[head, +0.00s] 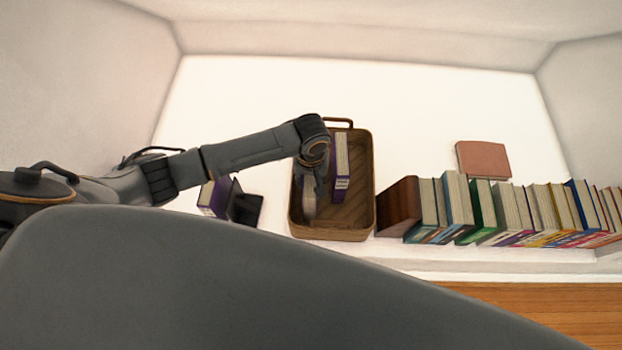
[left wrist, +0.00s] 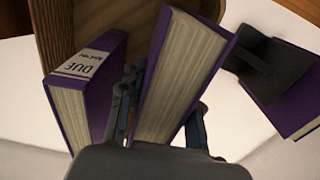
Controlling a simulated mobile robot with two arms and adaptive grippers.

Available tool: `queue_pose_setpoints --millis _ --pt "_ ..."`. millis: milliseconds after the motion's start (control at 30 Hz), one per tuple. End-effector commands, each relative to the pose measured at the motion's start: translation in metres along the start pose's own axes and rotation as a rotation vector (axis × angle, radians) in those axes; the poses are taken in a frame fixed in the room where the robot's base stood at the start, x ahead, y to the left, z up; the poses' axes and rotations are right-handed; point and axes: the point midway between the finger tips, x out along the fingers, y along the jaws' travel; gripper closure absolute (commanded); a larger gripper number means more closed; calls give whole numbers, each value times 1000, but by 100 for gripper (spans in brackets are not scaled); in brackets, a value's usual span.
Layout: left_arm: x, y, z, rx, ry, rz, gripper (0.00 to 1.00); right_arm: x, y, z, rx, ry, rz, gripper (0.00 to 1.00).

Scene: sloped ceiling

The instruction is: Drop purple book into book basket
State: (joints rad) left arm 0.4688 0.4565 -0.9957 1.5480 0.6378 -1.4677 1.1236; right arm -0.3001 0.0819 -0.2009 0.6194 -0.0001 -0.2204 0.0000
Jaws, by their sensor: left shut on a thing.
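The brown wooden book basket (head: 366,204) stands on the white surface in the middle of the head view; part of it shows behind the books in the left wrist view (left wrist: 60,25). My left gripper (head: 311,190) is over the left part of the basket, pointing down. In the left wrist view its fingers (left wrist: 163,118) are shut on a purple book (left wrist: 182,75) with its page edges facing the camera. In the head view the arm hides most of this book. How deep it sits in the basket is hard to tell. My right gripper is not in view.
Another purple book (head: 341,168) with a white label stands in the basket, right of the held one. Left of the basket, a purple book (head: 214,198) leans by a black bookend (head: 245,207). A book row (head: 500,208) and a flat reddish book (head: 483,159) are on the right.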

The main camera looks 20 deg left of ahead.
Motion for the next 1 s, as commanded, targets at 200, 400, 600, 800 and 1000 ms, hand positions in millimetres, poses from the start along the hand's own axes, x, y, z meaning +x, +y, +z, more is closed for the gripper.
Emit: queue_pose_setpoints --millis 200,400,600,800,1000 --pt "5 1 0 -1 1 2 100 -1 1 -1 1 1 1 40" --pt "10 0 0 -1 1 1 100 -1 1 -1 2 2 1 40" --pt "10 0 0 -1 -1 0 44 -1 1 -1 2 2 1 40" --pt "10 0 0 0 -1 0 44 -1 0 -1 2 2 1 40" --pt "2 0 -1 1 3 1 44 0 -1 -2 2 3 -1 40"
